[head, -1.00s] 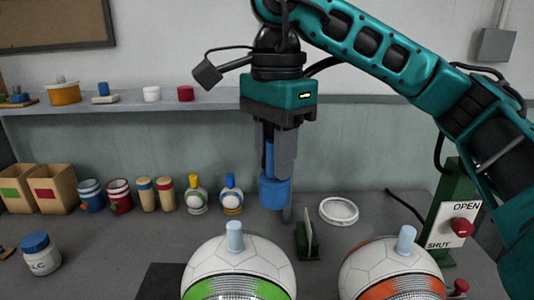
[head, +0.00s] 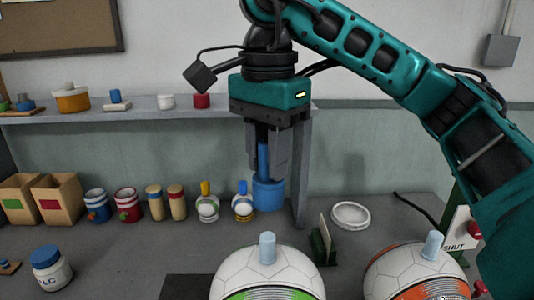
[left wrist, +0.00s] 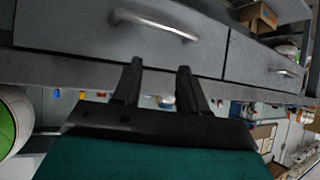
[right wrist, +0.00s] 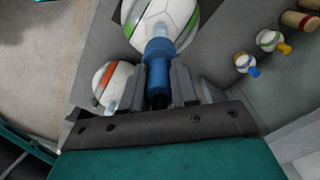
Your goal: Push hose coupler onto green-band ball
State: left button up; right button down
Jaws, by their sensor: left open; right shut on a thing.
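The green-band ball (head: 266,277) stands at the bottom middle of the head view, with a pale blue stem (head: 267,248) pointing up from its top. My right gripper (head: 268,165) is shut on the blue hose coupler (head: 268,194), which hangs upright with its wide end down. In the head view the coupler appears above and behind the stem, apart from it. In the right wrist view the coupler (right wrist: 158,62) overlaps the green-band ball (right wrist: 160,18). My left gripper (left wrist: 155,85) is open and empty, facing grey drawers in the left wrist view.
An orange-band ball (head: 412,268) with its own pale stem stands to the right. A small green stand (head: 322,245) and a white ring (head: 350,215) are behind. Small bottles, cups and boxes line the back wall. A white jar (head: 50,268) stands at left.

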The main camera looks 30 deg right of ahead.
aim_at(267, 177)
jog(key=shift+f, duration=0.15)
notch_tip(267, 177, down, 6)
jog(key=b, duration=0.4)
jog(key=shift+r+b, duration=0.25)
jog(key=shift+b, duration=0.1)
jog(key=shift+p, duration=0.5)
dwell(1.2)
jog(key=shift+f+b, duration=1)
jog(key=shift+f, duration=0.2)
jog(key=shift+s+f+b, duration=0.1)
jog(key=shift+f+b, duration=0.8)
jog(key=shift+f, duration=0.15)
jog(key=c, duration=0.8)
grip_release()
jog(key=shift+r, duration=0.2)
